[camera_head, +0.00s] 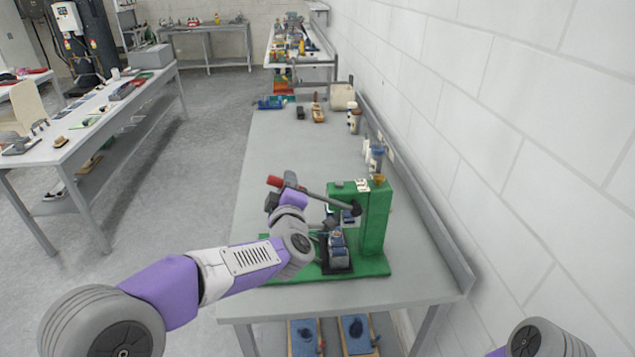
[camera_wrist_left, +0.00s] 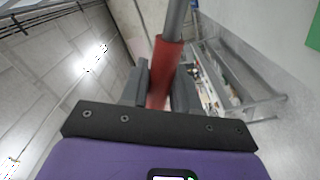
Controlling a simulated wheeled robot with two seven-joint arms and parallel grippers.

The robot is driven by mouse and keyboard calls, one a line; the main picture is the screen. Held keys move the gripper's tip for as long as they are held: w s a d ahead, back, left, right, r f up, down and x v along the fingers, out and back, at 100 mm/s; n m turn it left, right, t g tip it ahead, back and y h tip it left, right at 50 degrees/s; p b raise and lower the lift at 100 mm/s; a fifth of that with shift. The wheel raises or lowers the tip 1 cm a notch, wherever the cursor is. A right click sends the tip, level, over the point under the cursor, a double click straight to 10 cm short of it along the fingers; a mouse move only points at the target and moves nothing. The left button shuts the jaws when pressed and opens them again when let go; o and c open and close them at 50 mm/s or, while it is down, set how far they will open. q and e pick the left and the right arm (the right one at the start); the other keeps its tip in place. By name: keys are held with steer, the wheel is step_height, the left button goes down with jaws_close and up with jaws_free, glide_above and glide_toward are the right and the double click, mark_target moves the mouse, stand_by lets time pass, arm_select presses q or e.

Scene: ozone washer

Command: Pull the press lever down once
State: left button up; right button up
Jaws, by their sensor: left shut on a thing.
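The green press (camera_head: 374,222) stands on its green base at the near end of the workbench. Its grey press lever (camera_head: 325,197) runs from a pivot on the press up and left to a red handle (camera_head: 273,181). My left gripper (camera_head: 285,184) is at the handle end of the lever, left of the press. In the left wrist view the fingers of my left gripper (camera_wrist_left: 160,88) are shut on the red handle (camera_wrist_left: 165,62), one on each side. A blue-grey part (camera_head: 338,246) sits on a black block below the press head. My right gripper is out of view.
The grey workbench (camera_head: 283,150) extends away beside a white brick wall on the right. Bottles (camera_head: 374,156) stand along its wall side, and small tools lie further back. Another table (camera_head: 85,130) stands at the left, across open floor.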

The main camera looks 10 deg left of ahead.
arm_select(q)
steer(key=shift+w+d+r+m+p, duration=0.25)
steer(key=shift+d+r+m+p, duration=0.85)
steer(key=shift+p, duration=0.55)
steer(key=shift+a, duration=0.15)
steer(key=o, duration=0.9)
steer(key=shift+r, duration=0.1)
steer(key=shift+a, duration=0.1)
steer(key=b+v, duration=0.1)
steer(key=v, duration=0.6)
steer(key=shift+n, duration=0.3)
steer(key=shift+a+r, duration=0.1)
